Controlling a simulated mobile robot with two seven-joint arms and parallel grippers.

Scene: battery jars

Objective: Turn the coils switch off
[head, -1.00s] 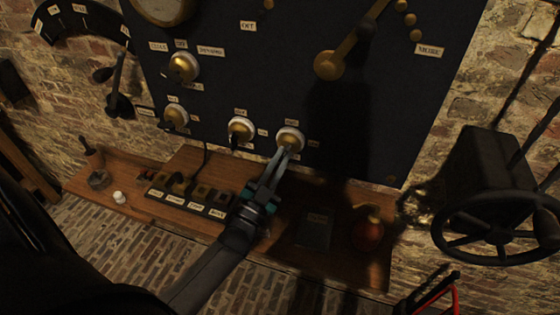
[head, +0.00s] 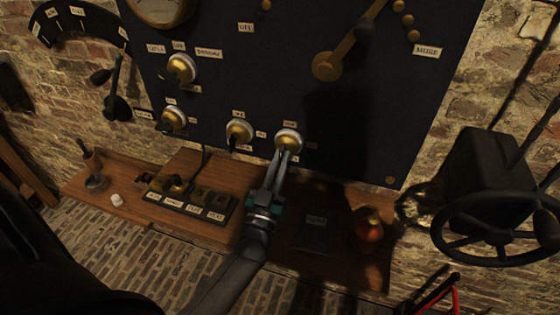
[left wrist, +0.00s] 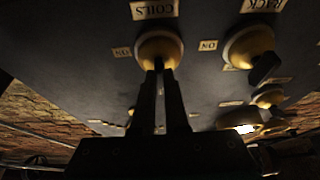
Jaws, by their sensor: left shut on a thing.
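The coils switch (head: 289,139) is a round brass knob on a white base, the rightmost in the lower row on the dark panel (head: 250,75). The left wrist view shows it (left wrist: 160,46) large, beside an upside-down COILS label (left wrist: 153,10) and an ON label at its left. My left gripper (head: 285,158) reaches up from below and is shut on the switch's lever. Its two fingers (left wrist: 160,76) meet the lower front of the knob and hide most of the lever, so its exact angle is unclear. My right gripper is not in view.
Other brass switches (head: 239,132) sit left of the coils switch. A long brass lever arm (head: 345,45) is above right. A wooden shelf (head: 135,195) below holds a row of labelled sockets and a red round object (head: 367,232). A black handwheel (head: 495,230) stands at right.

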